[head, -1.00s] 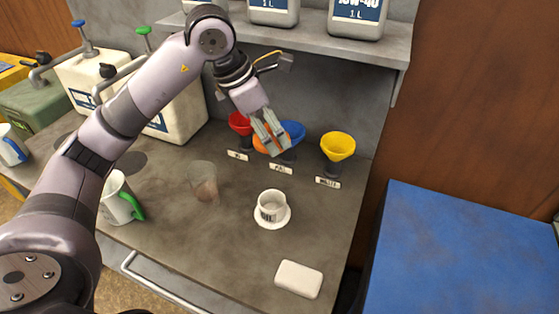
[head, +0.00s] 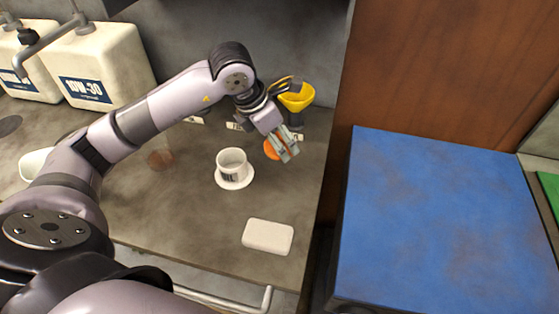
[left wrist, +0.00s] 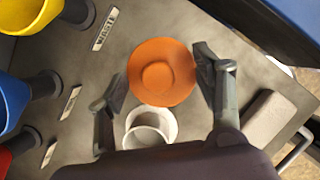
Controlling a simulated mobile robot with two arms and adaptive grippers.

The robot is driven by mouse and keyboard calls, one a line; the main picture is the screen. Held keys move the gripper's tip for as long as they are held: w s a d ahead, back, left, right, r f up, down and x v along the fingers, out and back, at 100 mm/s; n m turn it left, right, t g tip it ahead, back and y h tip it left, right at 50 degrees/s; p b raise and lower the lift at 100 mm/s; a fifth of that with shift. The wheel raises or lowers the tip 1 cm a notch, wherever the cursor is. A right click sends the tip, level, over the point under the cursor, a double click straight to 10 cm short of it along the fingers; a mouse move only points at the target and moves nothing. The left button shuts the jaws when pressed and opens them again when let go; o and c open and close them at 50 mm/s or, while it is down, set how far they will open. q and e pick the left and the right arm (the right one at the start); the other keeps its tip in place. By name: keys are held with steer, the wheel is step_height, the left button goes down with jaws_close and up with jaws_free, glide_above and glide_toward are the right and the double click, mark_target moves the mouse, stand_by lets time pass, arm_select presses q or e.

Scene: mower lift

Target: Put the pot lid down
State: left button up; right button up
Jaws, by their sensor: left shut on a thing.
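The orange pot lid (head: 271,149) is a round disc with a raised middle; the left wrist view shows it (left wrist: 162,72) between two grey fingers. My left gripper (head: 286,150) is shut on it, with a finger at each side. In the head view the fingers hide much of the lid. It is held over the right part of the grey bench, right of a white cup (head: 231,162) on a white saucer (head: 235,184). In the left wrist view the lid lies beside and slightly over the cup (left wrist: 150,128). My right gripper is not in view.
A white block (head: 268,236) lies near the bench's front edge. A yellow funnel (head: 296,96) stands behind the gripper; blue (left wrist: 12,100) and red funnels (left wrist: 22,140) show in the left wrist view. A blue-topped surface (head: 440,220) stands right, past a gap.

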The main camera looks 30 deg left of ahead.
mark_target(283, 169)
arm_select(q)
step_height(283, 169, down, 4)
steer(key=shift+r, duration=0.1)
step_height(283, 169, down, 4)
steer(key=shift+f+p, duration=0.1)
steer(key=shift+p, duration=0.3)
steer(key=shift+f, duration=0.2)
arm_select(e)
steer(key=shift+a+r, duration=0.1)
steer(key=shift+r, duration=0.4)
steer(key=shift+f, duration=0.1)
arm_select(q)
steer(key=shift+f, duration=0.2)
steer(key=o, duration=1.1)
steer(key=shift+r, duration=0.1)
steer(key=shift+c, duration=0.2)
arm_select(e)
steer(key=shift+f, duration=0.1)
arm_select(q)
steer(key=shift+r, duration=0.1)
